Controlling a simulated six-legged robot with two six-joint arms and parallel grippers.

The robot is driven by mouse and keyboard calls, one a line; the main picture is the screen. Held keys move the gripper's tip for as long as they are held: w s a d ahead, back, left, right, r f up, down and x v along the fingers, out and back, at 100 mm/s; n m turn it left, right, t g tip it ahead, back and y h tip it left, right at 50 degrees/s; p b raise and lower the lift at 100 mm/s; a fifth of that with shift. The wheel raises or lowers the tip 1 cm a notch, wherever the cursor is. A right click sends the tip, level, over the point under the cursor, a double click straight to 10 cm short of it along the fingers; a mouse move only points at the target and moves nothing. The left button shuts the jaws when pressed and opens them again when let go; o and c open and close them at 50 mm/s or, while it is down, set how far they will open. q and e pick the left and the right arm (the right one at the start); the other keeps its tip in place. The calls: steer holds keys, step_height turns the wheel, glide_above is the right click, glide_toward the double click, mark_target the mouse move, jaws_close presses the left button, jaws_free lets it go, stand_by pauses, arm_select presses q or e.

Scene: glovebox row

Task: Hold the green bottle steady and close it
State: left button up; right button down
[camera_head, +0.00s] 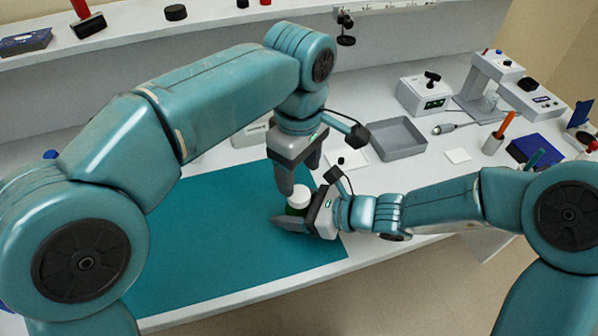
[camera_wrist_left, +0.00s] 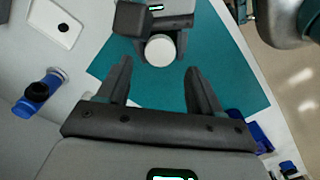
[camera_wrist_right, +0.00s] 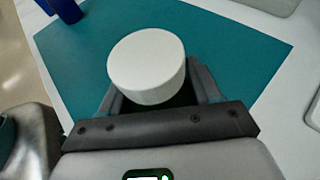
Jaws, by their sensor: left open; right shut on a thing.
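The green bottle (camera_head: 296,211) stands upright on the teal mat (camera_head: 215,225), mostly hidden by my right gripper. A white cap (camera_head: 298,196) sits on its top; I cannot tell how tight it is. The cap also shows in the left wrist view (camera_wrist_left: 160,48) and, large, in the right wrist view (camera_wrist_right: 147,68). My right gripper (camera_head: 298,218) is low and shut on the bottle from the right, below the cap. My left gripper (camera_head: 298,176) points down just above the cap, open and empty. In the left wrist view its fingers (camera_wrist_left: 160,88) are spread, with the cap beyond their tips.
A grey tray (camera_head: 398,139) and a white card (camera_head: 458,155) lie behind my right arm. A cup with an orange pen (camera_head: 506,124), a blue box (camera_head: 535,148) and instruments fill the right side. The mat's left part is clear. A shelf (camera_head: 200,38) runs along the back.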

mark_target(299, 194)
arm_select(q)
step_height(299, 194, up, 2)
steer(key=shift+r+n, duration=0.1)
steer(key=shift+n, duration=1)
steer(key=shift+f, duration=4.05)
steer(key=c, duration=1.1)
steer(key=shift+o, duration=0.2)
steer(key=shift+m, duration=1.7)
